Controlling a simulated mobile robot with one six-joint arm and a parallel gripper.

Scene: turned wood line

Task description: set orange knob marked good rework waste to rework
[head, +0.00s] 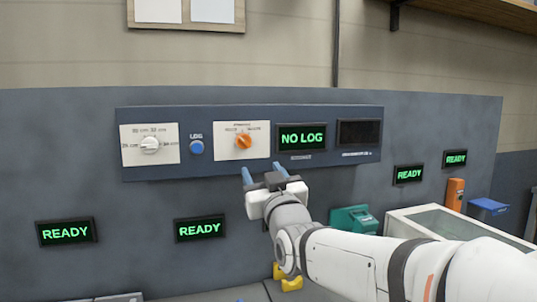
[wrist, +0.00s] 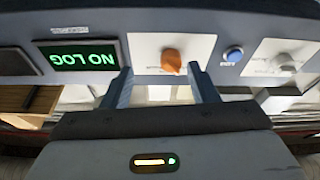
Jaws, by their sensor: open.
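The orange knob (head: 243,142) sits on a white plate (head: 260,151) on the dark blue panel. Small lettering runs above it, with "REWORK" seeming to stand at the top; the other words are too small to read surely. The knob's exact pointing is hard to tell. In the wrist view, upside down, the knob (wrist: 171,61) lies between and beyond my two fingertips. My gripper (head: 264,176) is open and empty, just below and in front of the knob's plate; it also shows in the wrist view (wrist: 160,82), with its blue fingers on either side of the knob, apart from it.
Left of the knob are a blue LOG button (head: 197,148) and a white size knob (head: 150,145). Right are a green "NO LOG" display (head: 302,138) and a dark display (head: 359,133). A teal device (head: 353,219) and a glass-topped case (head: 432,223) stand below right.

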